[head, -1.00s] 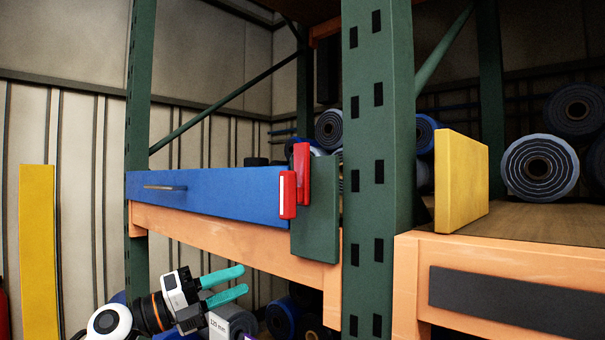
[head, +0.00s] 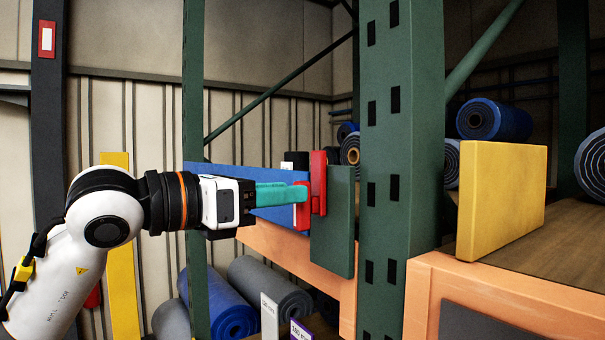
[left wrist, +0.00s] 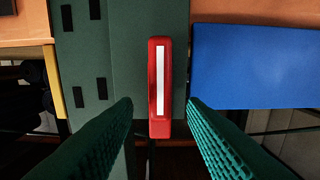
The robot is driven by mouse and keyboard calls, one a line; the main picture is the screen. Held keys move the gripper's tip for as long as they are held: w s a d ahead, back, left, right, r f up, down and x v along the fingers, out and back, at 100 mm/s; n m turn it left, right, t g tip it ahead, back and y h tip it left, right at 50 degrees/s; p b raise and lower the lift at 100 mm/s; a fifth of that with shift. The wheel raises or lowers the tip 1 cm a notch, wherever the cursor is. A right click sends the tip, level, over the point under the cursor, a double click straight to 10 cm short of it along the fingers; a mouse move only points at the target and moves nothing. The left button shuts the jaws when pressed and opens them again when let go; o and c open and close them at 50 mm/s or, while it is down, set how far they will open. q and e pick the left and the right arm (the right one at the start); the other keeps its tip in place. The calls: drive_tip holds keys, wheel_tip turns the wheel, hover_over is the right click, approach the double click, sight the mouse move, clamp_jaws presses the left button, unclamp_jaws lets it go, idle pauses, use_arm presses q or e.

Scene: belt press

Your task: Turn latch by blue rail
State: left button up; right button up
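The red latch (head: 318,182) sits on a dark green plate (head: 333,225) at the right end of the blue rail (head: 225,177). In the left wrist view the latch (left wrist: 152,85) is upright with a white stripe on its face, and the blue rail (left wrist: 255,65) lies to its right. My left gripper (head: 303,195) is level with the latch, its teal fingertips at it. In the left wrist view the fingers (left wrist: 160,108) are apart, one on each side of the latch's near end, with gaps showing. My right gripper is out of view.
A green upright post (head: 400,150) stands just right of the latch. A yellow board (head: 500,200) stands on the shelf farther right. An orange beam (head: 290,258) runs below the blue rail. Rolls (head: 235,312) lie low behind the beam.

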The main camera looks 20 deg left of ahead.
sight(302, 231)
use_arm(q)
drive_tip(key=shift+p+x, duration=0.6)
drive_tip(key=shift+x, duration=1.35)
clamp_jaws()
